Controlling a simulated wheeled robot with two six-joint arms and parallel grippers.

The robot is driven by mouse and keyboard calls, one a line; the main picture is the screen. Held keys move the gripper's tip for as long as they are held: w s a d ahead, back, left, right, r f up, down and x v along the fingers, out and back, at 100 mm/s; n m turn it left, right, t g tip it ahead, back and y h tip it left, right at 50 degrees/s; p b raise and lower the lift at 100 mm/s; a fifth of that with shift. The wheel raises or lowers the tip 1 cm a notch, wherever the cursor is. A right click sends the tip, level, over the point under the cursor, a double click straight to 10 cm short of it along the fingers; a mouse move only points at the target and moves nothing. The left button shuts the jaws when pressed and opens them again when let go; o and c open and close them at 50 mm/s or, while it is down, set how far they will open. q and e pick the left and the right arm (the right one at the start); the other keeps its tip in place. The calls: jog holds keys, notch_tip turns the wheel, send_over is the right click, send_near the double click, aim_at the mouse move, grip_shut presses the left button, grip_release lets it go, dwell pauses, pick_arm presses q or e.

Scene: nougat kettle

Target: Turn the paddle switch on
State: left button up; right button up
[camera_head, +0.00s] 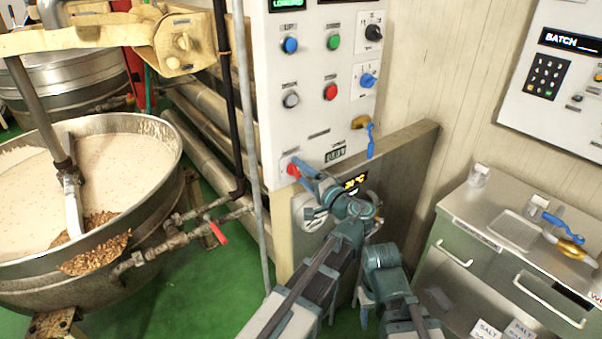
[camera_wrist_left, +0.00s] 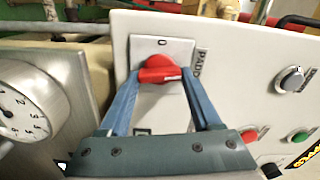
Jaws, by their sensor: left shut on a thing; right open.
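The paddle switch is a red knob (camera_head: 293,170) on a small white plate at the lower left of the white control panel (camera_head: 276,120). My left gripper (camera_head: 302,174) reaches up to it from below. In the left wrist view the red knob (camera_wrist_left: 160,68) sits between the two blue fingertips of my left gripper (camera_wrist_left: 161,76), which is shut on it. A "0" shows on the plate above the knob, and the label beside it is partly readable. My right gripper (camera_head: 362,292) is low beside the left arm, open and empty, partly hidden by my arms.
Blue, green, grey and red buttons and black and blue knobs (camera_head: 368,80) sit higher on the panel. A round gauge (camera_wrist_left: 28,102) is close beside my left gripper. The kettle (camera_head: 95,225) stands left, a steel-topped cabinet (camera_head: 500,225) right.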

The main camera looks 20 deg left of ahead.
pick_arm(q)
jog(key=shift+f+m, duration=0.1)
jog(key=shift+m, duration=0.8)
jog(key=o, duration=1.4)
jog(key=shift+s+d, duration=0.1)
pick_arm(e)
jog(key=shift+d, duration=0.15)
